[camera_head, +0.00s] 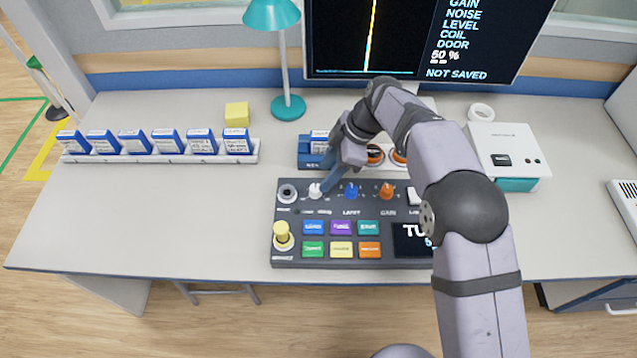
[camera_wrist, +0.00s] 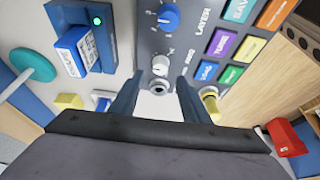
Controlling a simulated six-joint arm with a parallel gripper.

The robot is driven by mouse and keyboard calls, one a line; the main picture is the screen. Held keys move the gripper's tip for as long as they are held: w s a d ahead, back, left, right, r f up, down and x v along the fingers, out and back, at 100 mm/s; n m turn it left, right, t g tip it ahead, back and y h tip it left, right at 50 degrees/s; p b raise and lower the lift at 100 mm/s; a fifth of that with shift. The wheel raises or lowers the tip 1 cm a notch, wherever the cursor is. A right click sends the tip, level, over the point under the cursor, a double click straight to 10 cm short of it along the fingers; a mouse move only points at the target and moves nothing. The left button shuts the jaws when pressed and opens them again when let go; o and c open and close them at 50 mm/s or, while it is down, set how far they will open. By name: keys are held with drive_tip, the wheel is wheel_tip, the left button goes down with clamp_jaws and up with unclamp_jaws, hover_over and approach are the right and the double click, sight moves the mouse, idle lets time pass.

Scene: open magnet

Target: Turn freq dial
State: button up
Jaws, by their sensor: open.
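The freq dial is a small white knob (camera_head: 316,190) near the top left of the dark control panel (camera_head: 345,261). In the wrist view the white freq dial (camera_wrist: 160,65) has the label FREQ beside it. My gripper (camera_head: 328,178) is over the panel's top left part, close to the dial. In the wrist view my gripper (camera_wrist: 157,85) is open and empty, and the dial shows between and just beyond its fingertips. I cannot tell whether a finger touches it. A round metal socket (camera_wrist: 157,88) shows between the fingers.
A blue knob (camera_head: 351,191) and an orange knob (camera_head: 387,191) sit right of the dial. A yellow knob (camera_head: 282,235) stands at the panel's lower left. A blue holder (camera_head: 306,150) is just behind the panel.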

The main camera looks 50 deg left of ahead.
sight(316, 188)
drive_tip(key=shift+p+x, duration=0.8)
drive_tip(key=shift+x, duration=2.2)
drive_tip(key=c, duration=1.1)
